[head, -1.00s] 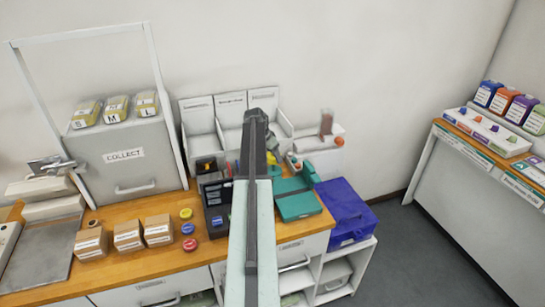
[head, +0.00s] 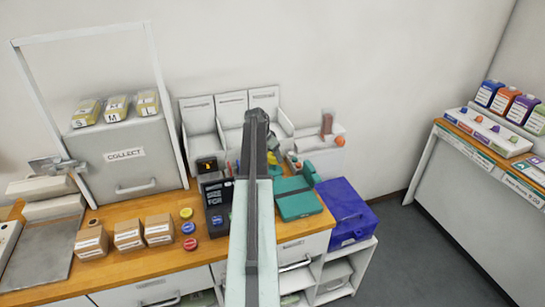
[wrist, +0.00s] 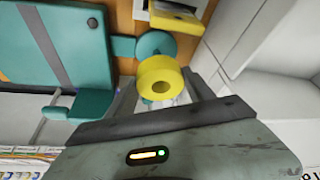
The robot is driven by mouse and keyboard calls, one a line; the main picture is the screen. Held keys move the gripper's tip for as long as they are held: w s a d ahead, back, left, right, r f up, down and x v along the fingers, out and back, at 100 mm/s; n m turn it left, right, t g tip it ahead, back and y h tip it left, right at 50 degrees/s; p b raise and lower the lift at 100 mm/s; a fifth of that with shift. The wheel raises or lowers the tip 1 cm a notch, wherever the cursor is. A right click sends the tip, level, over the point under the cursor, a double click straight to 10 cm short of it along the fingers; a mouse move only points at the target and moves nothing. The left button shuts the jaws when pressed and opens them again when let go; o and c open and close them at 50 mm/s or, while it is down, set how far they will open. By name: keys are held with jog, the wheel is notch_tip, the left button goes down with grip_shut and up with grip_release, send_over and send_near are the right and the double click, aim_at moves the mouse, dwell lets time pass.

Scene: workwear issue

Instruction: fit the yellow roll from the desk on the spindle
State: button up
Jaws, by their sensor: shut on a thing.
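The yellow roll (wrist: 158,76) shows in the wrist view, with its round centre hole facing the camera. My gripper (wrist: 160,86) is shut on it, one finger on each side. In the head view my arm hides the roll. Just beyond the roll in the wrist view is a rounded teal part (wrist: 155,45), beside a teal device (wrist: 72,45). The device also stands on the desk in the head view (head: 298,200). I cannot make out the spindle itself, nor whether the roll touches the teal part.
Yellow (head: 186,213), blue (head: 188,228) and red (head: 190,244) round pieces lie on the desk (head: 170,262), left of a black device (head: 216,203). Cardboard boxes (head: 128,235) stand farther left. A blue case (head: 345,215) is at the right. A yellow block (wrist: 178,18) shows beyond the roll.

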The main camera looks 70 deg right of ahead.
jog(key=shift+f+b, duration=2.55)
jog(key=shift+f, duration=0.05)
dwell(0.4)
jog(key=o, duration=1.5)
notch_tip(320, 180, up, 9)
jog(key=p, duration=0.9)
